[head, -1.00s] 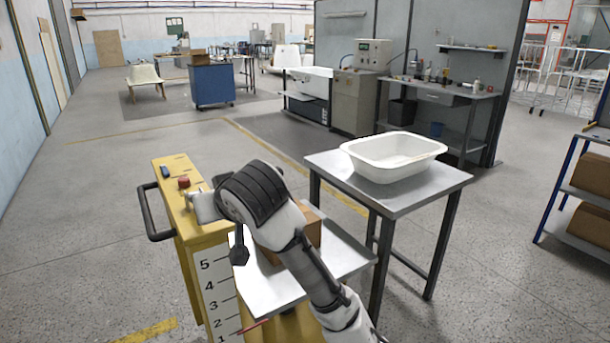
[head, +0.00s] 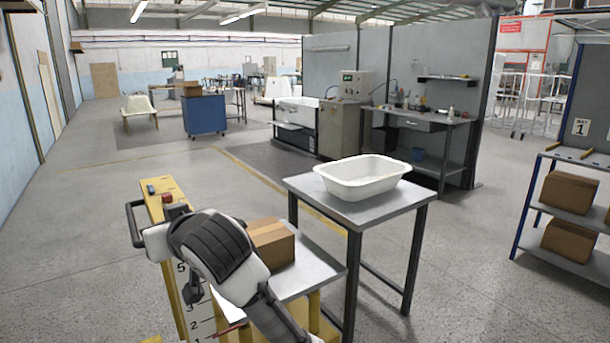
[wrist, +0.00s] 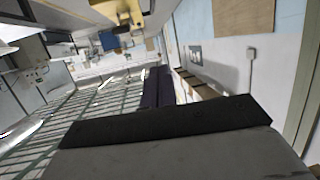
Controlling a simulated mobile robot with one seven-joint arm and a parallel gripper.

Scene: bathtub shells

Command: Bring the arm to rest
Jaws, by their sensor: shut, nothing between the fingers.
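My white and dark grey arm (head: 240,268) is bent at the lower left of the head view, in front of a yellow stand with a number scale (head: 165,187). The end of the arm is largely hidden there. In the wrist view my gripper (wrist: 157,84) shows as dark parts beyond a dark bar and grey housing. It is shut and holds nothing. The wrist picture is strongly tilted, with a wall on the right. A white tub shell (head: 362,178) rests on a grey metal table (head: 400,198), apart from my arm.
A cardboard box (head: 270,243) sits on a lower shelf (head: 315,268) close beside my arm. A shelf rack (head: 560,215) with boxes stands at the right. A blue cabinet (head: 205,115) and a workbench (head: 432,118) are farther back. Open floor lies between.

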